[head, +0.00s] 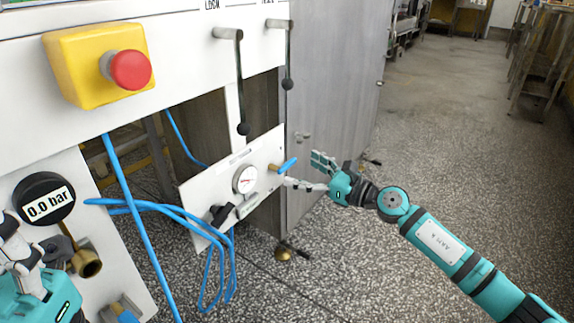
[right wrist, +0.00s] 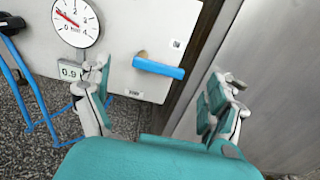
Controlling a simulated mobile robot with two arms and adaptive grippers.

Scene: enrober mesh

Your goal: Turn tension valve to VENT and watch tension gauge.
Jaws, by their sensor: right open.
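The tension valve's blue lever handle (head: 287,165) sits on a brass stem on the white lower panel. In the right wrist view the handle (right wrist: 160,68) points right, nearly level. The round tension gauge (head: 245,179) is left of it. In the right wrist view the gauge (right wrist: 76,22) has a red needle pointing to the upper left. My right gripper (head: 302,170) is open beside the handle; its fingers (right wrist: 162,78) stand either side of the handle's end, with no contact visible. My left gripper (head: 18,248) is partly in view at the lower left, its jaws unclear.
A small display (right wrist: 70,72) below the gauge seems to read 0.9. A black gauge reading 0.0 bar (head: 44,199), a red emergency button (head: 130,70), hanging black levers (head: 240,85) and blue hoses (head: 135,235) are around.

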